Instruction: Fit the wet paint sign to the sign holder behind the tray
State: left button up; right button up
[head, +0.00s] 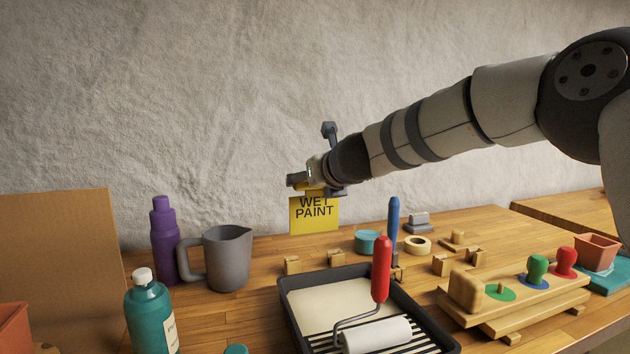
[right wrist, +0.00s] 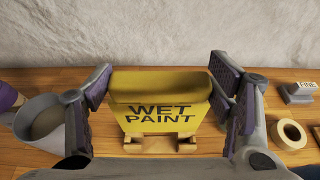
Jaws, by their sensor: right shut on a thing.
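The yellow wet paint sign (head: 314,213) hangs upright with its black lettering facing me. My right gripper (head: 306,182) is shut on it, and in the right wrist view my gripper (right wrist: 163,88) has a finger at each side of the sign (right wrist: 160,117). A low wooden sign holder with two blocks (head: 292,265) stands behind the black paint tray (head: 287,310). In the head view the sign's lower edge shows above the holder. In the right wrist view the holder (right wrist: 132,147) shows just below the sign, its middle partly hidden; contact cannot be told. My left gripper is out of view.
A grey jug (head: 228,258) and purple bottle (head: 163,240) stand left of the holder. A teal tape roll (head: 367,242), cream tape roll (head: 417,245) and blue-handled tool (head: 393,220) are to the right. A red-handled roller (head: 381,270) lies in the tray.

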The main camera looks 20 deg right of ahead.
jog(key=shift+r, duration=0.15)
send_over(315, 223)
jog(key=shift+w+f, duration=0.1)
jog(key=shift+f, duration=2.3)
jog(key=shift+f, duration=0.1)
jog(key=shift+f+b, duration=0.3)
jog(key=shift+f, duration=2.1)
jog(key=shift+f, duration=0.15)
jog(key=o, duration=1.3)
jog(key=shift+c, duration=0.2)
